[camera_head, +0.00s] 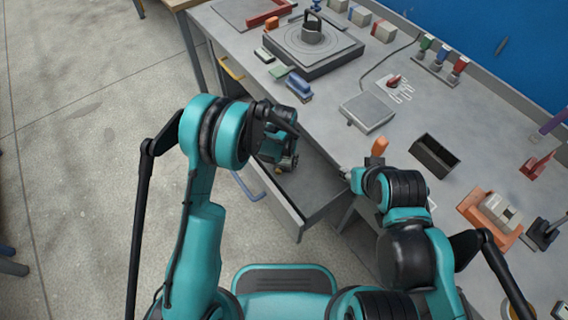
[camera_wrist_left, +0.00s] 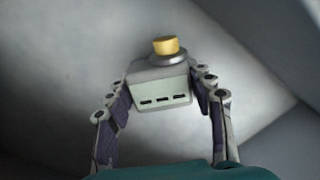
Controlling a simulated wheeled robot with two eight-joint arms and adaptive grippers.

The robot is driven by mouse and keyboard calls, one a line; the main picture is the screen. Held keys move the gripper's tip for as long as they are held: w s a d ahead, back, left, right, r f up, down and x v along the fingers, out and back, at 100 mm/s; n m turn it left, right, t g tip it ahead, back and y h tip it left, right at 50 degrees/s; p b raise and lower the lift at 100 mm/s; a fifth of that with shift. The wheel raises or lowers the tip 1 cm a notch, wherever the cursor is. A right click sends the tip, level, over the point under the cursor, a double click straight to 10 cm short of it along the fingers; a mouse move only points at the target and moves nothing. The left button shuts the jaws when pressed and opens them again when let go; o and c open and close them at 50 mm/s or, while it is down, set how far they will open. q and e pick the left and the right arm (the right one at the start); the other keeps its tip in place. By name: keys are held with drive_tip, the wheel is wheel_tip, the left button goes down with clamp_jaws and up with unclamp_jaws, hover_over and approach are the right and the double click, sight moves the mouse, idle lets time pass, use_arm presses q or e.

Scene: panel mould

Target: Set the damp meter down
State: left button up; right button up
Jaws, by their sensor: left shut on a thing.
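The damp meter (camera_wrist_left: 160,83) appears as a pale grey box with dark slots on its face and a yellow knob on a grey collar. My left gripper (camera_wrist_left: 161,95) is shut on it, one finger on each side. In the head view my left gripper (camera_head: 284,158) is low inside or just over an open grey drawer (camera_head: 318,190) at the bench front, and mostly hides the meter. I cannot tell whether the meter touches the drawer floor. My right gripper (camera_head: 352,175) is near the bench edge; its fingers are too small to read.
The bench top holds a turntable block (camera_head: 312,45), a grey flat box (camera_head: 367,112), a dark open bin (camera_head: 434,155) and an orange tray (camera_head: 489,218). An orange-handled item (camera_head: 378,147) stands near my right gripper. The drawer floor right of my left gripper looks clear.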

use_arm(q)
drive_tip(key=shift+r, duration=0.1)
drive_tip(key=shift+f, duration=0.25)
drive_tip(key=o, duration=1.5)
drive_tip(key=shift+c, duration=0.2)
drive_tip(key=shift+r, duration=0.1)
